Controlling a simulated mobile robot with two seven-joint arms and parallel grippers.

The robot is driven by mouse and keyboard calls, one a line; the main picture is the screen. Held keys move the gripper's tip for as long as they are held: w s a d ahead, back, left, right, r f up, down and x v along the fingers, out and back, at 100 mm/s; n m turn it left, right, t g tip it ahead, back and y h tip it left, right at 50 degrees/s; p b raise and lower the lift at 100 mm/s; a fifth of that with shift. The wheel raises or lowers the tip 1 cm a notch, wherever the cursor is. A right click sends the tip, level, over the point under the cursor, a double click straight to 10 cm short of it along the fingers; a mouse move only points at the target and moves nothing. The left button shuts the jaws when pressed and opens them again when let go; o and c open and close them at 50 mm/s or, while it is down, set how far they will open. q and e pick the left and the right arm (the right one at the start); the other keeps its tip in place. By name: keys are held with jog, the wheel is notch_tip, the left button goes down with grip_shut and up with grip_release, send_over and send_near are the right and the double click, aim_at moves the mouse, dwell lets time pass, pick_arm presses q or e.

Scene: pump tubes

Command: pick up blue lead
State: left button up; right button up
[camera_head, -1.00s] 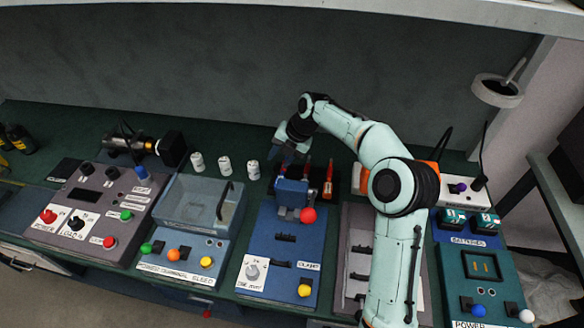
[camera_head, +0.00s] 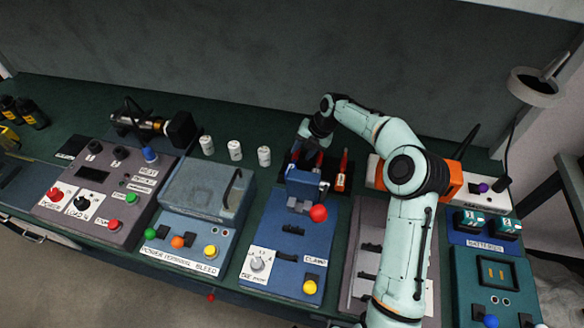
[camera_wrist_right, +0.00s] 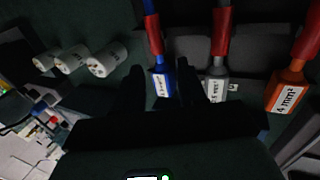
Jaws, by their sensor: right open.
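The blue lead (camera_wrist_right: 161,78) shows in the right wrist view, with a red upper part and a white label on its blue end. It stands in line with the gap between the two dark fingers of my right gripper (camera_wrist_right: 160,84), which is open. I cannot tell how deep between the fingers the lead sits. In the head view my right gripper (camera_head: 303,146) is small and dark at the lead rack, behind the blue clamp unit, and the blue lead cannot be made out clearly there. My left gripper is not in view.
A grey lead (camera_wrist_right: 216,80) and an orange lead (camera_wrist_right: 289,88) stand right of the blue one. Several white cylinders (camera_wrist_right: 103,60) stand to the left. The clamp unit (camera_head: 300,185) with its red knob (camera_head: 318,213) is in front of the rack.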

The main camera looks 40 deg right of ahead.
aim_at(295, 160)
jog(key=x, duration=0.5)
jog(key=shift+w, duration=0.2)
grip_shut()
